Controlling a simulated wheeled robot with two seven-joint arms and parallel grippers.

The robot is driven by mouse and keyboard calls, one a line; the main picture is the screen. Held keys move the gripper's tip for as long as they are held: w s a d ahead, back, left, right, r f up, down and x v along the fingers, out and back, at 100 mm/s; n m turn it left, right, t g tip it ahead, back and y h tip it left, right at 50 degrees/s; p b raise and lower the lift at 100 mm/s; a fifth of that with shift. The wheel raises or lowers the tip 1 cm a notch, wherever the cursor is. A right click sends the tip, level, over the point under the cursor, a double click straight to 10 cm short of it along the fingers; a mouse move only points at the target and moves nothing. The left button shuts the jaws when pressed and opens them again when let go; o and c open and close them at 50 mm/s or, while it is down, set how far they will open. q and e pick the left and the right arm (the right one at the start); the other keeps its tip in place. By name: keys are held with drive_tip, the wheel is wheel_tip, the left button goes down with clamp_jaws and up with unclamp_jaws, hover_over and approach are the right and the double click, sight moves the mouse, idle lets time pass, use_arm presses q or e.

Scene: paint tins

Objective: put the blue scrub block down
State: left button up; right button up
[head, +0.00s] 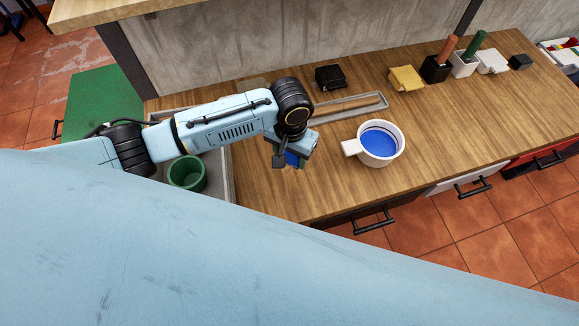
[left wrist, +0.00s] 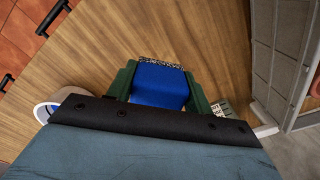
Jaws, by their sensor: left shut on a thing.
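My left gripper (head: 287,160) is over the wooden counter, left of the white mug. It is shut on the blue scrub block (left wrist: 160,84). In the left wrist view the block sits between the two dark green fingers, with a speckled strip along its far edge. In the head view only a small part of the blue block (head: 293,159) shows below the gripper; the rest is hidden. I cannot tell whether the block touches the counter. My right gripper is not in view.
A white mug (head: 400,151) with blue paint stands right of the gripper. Behind lie a long grey tray (head: 372,97), a black block (head: 329,77) and a yellow block (head: 405,79). A green cup (head: 187,173) stands at left in a grey basin. Bare counter (head: 300,200) lies in front.

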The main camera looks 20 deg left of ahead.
use_arm(q)
hover_over(290, 176)
wheel_tip(290, 176, down, 4)
drive_tip(key=shift+f+b, duration=0.25)
drive_tip(key=shift+b, duration=0.15)
drive_tip(key=shift+f, duration=0.2)
wheel_tip(290, 176, down, 3)
drive_tip(key=shift+f+b, duration=0.15)
drive_tip(key=shift+b, duration=0.3)
drive_tip(key=shift+f, duration=0.1)
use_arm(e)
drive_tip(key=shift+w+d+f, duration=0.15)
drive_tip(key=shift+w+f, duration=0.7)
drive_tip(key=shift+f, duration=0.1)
use_arm(q)
drive_tip(key=o, duration=0.9)
drive_tip(key=shift+f, duration=0.1)
wheel_tip(290, 176, up, 12)
drive_tip(key=p, duration=0.2)
drive_tip(key=shift+r+p, duration=0.2)
drive_tip(key=shift+p, duration=0.1)
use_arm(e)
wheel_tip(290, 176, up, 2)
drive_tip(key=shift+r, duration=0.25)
